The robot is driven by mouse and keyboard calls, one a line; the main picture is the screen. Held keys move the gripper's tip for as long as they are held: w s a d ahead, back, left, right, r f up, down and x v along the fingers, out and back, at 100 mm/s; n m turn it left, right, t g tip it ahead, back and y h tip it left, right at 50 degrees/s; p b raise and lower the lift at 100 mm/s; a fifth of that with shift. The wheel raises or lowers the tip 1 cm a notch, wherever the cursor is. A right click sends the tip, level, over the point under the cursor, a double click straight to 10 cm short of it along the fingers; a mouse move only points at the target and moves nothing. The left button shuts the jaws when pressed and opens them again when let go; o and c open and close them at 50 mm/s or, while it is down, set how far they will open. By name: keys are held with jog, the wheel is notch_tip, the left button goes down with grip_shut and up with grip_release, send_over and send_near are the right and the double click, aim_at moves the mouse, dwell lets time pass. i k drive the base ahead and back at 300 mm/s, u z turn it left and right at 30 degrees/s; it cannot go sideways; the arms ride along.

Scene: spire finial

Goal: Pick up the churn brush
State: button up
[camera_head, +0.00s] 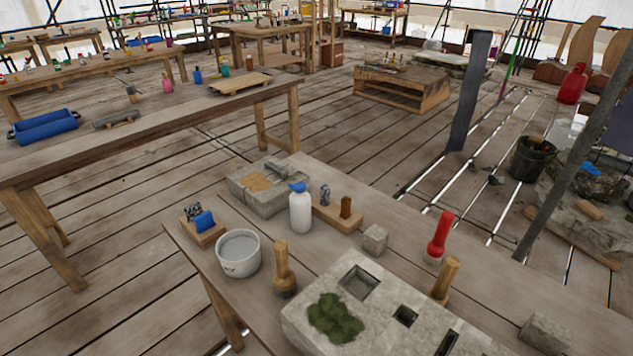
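A brush with a pale wooden handle and a dark lower end (284,272) stands upright on the near wooden table (400,229), just right of a white bucket (238,254). It looks like the churn brush, though no label shows. A second wooden-handled tool (446,279) stands at the back edge of a grey stone block with square holes (303,323); its lower end is partly hidden. My gripper is not in view.
A white bottle with a blue cap (300,211), a red bottle (438,237), a small stone cube (375,239) and a wooden holder (337,218) stand nearby. Green moss (335,317) lies on the stone block. A longer table (150,126) stands behind left.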

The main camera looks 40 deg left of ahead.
aim_at(285, 286)
jog(key=u, duration=1.15)
